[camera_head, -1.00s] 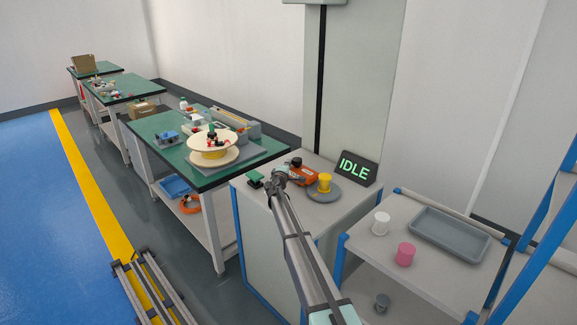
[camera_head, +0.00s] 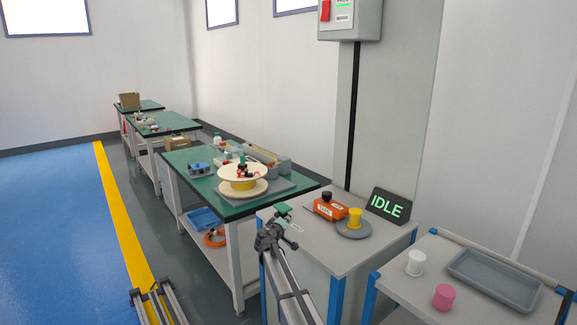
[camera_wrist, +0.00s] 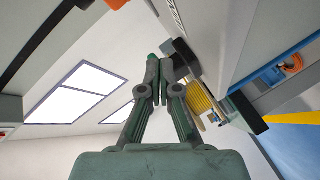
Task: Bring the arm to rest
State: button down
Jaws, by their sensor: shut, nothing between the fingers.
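My gripper (camera_head: 283,211) is at the end of my arm, which reaches up from the bottom of the head view. It is in front of the left edge of the grey machine cabinet (camera_head: 300,250). In the wrist view my gripper (camera_wrist: 164,62) is seen from behind with its fingers together and nothing between them. It holds no object. Whether its fingertips touch the cabinet edge I cannot tell.
An orange device (camera_head: 331,206), a yellow spool on a grey disc (camera_head: 354,222) and an IDLE display (camera_head: 390,206) stand on the cabinet. A green-topped bench (camera_head: 203,187) with a cable reel (camera_head: 243,174) stands left. A shelf with a grey tray (camera_head: 492,281) is right. Blue floor (camera_head: 60,220) is clear.

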jog(key=s+a+f+m+g+y+b, duration=0.1)
jog(key=s+a+f+m, duration=0.15)
jog(key=a, duration=0.25)
jog(key=s+d+f+g, duration=0.1)
jog(key=s+d+f, duration=0.1)
jog(key=f, duration=0.1)
jog(key=s+d+f+g, duration=0.1)
jog(key=s+f, duration=0.2)
jog(key=f, duration=0.1)
jog(key=s+d+f, duration=0.2)
jog(key=f, duration=0.2)
jog(key=shift+s+d+f+m+g+p, duration=0.2)
jog(key=shift+d+m+g+p, duration=0.15)
jog(key=shift+g+p, duration=0.05)
jog(key=s+d+f+m+g+p, duration=0.1)
jog(key=s+d+f+g, duration=0.3)
jog(key=s+f, duration=0.7)
jog(key=s+d+f+g+p, duration=0.1)
jog(key=s+d+f+g, duration=0.35)
jog(key=s, duration=0.95)
jog(key=s+d+f+m+g+p, duration=0.1)
jog(key=s+d+f, duration=0.6)
jog(key=s+f, duration=0.5)
jog(key=s+r+m+g+y+p, duration=0.1)
jog(key=s+g+y, duration=0.3)
jog(key=s, duration=3.3)
jog(key=m+g, duration=0.1)
jog(key=g, duration=0.3)
jog(key=shift+s+a+p, duration=0.15)
jog(key=shift+s+p, duration=0.25)
